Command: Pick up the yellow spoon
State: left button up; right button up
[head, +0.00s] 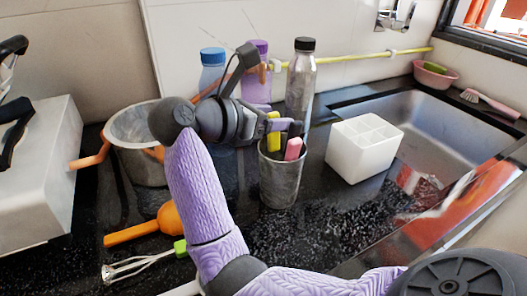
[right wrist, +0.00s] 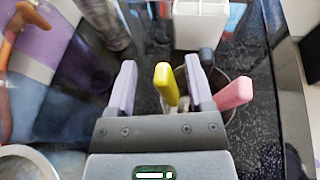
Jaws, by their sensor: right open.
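The yellow spoon (head: 273,131) stands in a grey metal cup (head: 281,182), with its handle sticking up above the rim. In the right wrist view, its yellow handle (right wrist: 166,86) lies between the two pale purple fingers of my right gripper (right wrist: 161,84), with space on both sides. My right gripper (head: 284,125) is open above the cup, and its wrist and forearm come in from the left of it. A pink handle (head: 293,149) also stands in the cup and sits outside the fingers on the right in the wrist view (right wrist: 235,93). The spoon's lower end is hidden. My left gripper is not in view.
A white compartment holder (head: 365,148) stands right of the cup, before the sink (head: 440,130). A tall grey bottle (head: 301,85) stands behind the cup. A metal pot (head: 135,140), orange utensil (head: 145,225) and whisk (head: 140,265) lie left. Dark counter is free in front.

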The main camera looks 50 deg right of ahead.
grip_shut()
dwell(1.4)
